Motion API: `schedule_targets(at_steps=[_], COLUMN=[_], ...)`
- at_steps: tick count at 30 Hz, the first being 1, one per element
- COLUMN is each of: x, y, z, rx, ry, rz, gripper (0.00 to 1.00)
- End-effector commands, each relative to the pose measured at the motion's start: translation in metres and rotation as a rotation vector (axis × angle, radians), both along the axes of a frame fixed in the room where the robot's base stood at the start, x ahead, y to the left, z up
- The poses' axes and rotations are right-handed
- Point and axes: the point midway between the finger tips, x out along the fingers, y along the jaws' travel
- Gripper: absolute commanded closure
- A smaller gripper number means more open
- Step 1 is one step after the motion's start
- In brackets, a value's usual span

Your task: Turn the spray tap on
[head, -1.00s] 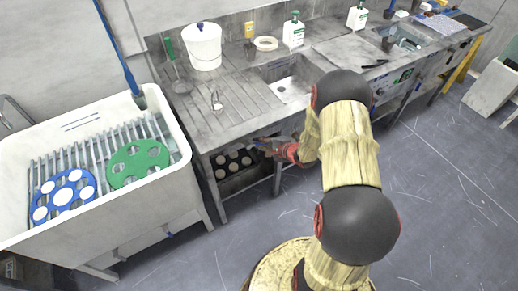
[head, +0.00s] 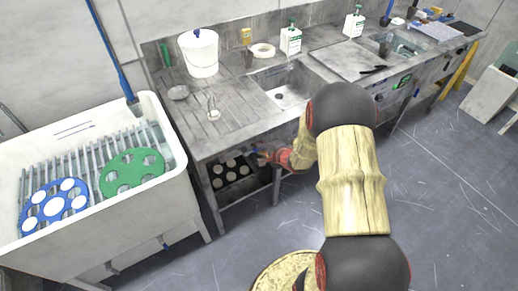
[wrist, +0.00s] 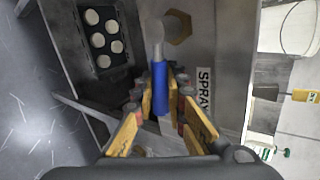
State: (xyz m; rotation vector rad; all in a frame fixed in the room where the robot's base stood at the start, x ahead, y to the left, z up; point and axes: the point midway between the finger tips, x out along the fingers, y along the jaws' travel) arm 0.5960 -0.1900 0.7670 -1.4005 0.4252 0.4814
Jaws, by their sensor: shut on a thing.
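The spray tap's blue lever handle (wrist: 160,88) shows in the wrist view, joined to a pale metal stem on the panel under the bench. The SPRAY label (wrist: 203,90) is on the panel just right of it. My gripper (wrist: 163,80) is shut on the blue handle, with a yellow-sided finger on each side. In the head view my gripper (head: 263,153) is under the bench's front edge, below the sink. The handle is too small to make out clearly there.
A black crate of white discs (head: 248,180) sits under the bench, left of my gripper. The white trough (head: 182,185) with blue and green platens stands at left. A white bucket (head: 198,55) and bottles stand on the bench.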

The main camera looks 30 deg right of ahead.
Motion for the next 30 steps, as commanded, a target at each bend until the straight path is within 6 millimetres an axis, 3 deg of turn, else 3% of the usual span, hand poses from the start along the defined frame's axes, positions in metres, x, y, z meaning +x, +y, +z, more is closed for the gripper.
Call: schedule_targets(at_steps=[1, 2, 11, 23, 30], x=[-0.002, -0.002, -0.001, -0.004, -0.033], y=[0.001, 0.001, 0.001, -0.001, -0.004], z=[-0.002, -0.002, -0.001, 0.003, 0.023], rx=[0.002, 0.002, 0.001, 0.0, -0.001], ry=[0.005, 0.005, 0.002, -0.001, -0.003], rz=[0.002, 0.002, 0.001, 0.0, -0.002], gripper=[1.0, 0.86, 0.69, 0.68, 0.68])
